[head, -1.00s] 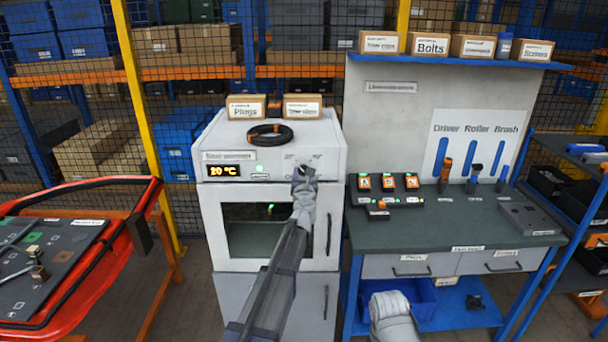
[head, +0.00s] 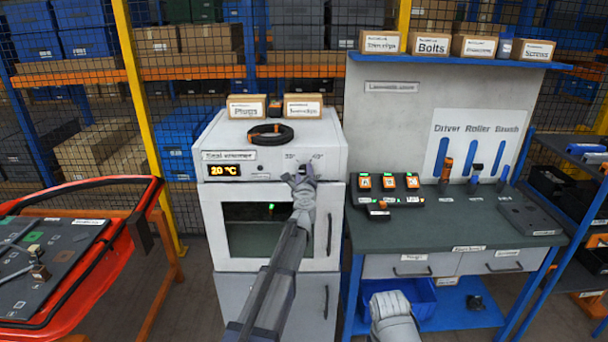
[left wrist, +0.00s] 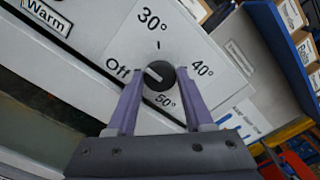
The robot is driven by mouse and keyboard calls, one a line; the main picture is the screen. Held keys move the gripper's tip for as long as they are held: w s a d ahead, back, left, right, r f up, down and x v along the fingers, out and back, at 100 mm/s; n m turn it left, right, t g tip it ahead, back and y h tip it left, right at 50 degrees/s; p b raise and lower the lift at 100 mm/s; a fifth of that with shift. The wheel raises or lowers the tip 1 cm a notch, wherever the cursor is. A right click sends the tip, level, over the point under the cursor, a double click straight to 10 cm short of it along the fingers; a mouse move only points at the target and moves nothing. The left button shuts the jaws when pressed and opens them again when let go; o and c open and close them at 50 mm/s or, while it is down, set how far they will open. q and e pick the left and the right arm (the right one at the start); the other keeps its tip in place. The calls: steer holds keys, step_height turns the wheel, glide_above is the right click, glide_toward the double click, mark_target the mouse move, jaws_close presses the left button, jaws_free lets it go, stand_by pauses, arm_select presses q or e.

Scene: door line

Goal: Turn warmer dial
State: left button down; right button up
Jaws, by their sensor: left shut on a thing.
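The warmer (head: 222,235) is a white cabinet with a glass door, and its display (head: 216,173) reads 20 °C. In the left wrist view the dial (left wrist: 160,76) is a dark round knob with a light mark pointing towards "Off". Labels 30°, 40° and 50° stand around it. My left gripper (head: 301,176) is at the warmer's upper right front. In the left wrist view its purple fingers (left wrist: 160,82) are shut on the dial from both sides. In the head view the gripper mostly hides the dial.
A black cable coil (head: 270,134) and two boxes (head: 246,107) lie on top of the warmer. A workbench (head: 440,232) with orange-marked devices (head: 388,182) stands to the right. A red-framed cart (head: 140,232) is at the left. The warmer door has a vertical handle (head: 329,234).

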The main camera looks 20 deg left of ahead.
arm_select(q)
steer(key=n, duration=0.7)
steer(key=shift+s, duration=0.1)
stand_by(0.5)
steer(key=shift+c, duration=1.6)
jaws_free()
steer(key=v, duration=0.7)
steer(key=shift+s, duration=0.35)
steer(key=shift+d, duration=0.15)
